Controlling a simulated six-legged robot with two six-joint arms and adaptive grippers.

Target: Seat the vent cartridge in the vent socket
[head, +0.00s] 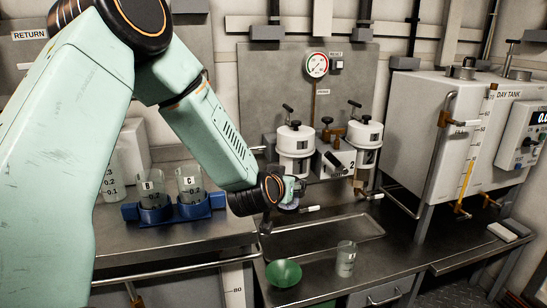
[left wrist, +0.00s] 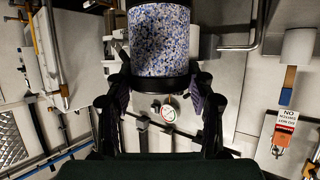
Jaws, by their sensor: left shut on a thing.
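The vent cartridge (left wrist: 160,40) is a clear cylinder of blue and white granules with dark end rings, seen in the left wrist view. Its top end runs out of the picture. My left gripper (left wrist: 160,88) is shut on its dark lower ring, one finger on each side. In the head view my left gripper (head: 290,192) is above the bench in front of the filter housings, mostly hidden by my wrist. The day tank (head: 425,125) at right has fittings (head: 466,68) on top; I cannot tell whether one is the vent socket. My right gripper is not in view.
Two white-capped filter housings (head: 295,140) stand behind my gripper, below a pressure gauge (head: 317,65). A blue rack (head: 175,210) holds two beakers at left. A green bowl (head: 284,273) and a beaker (head: 346,258) stand on the front bench. A shallow tray (head: 335,233) lies behind them.

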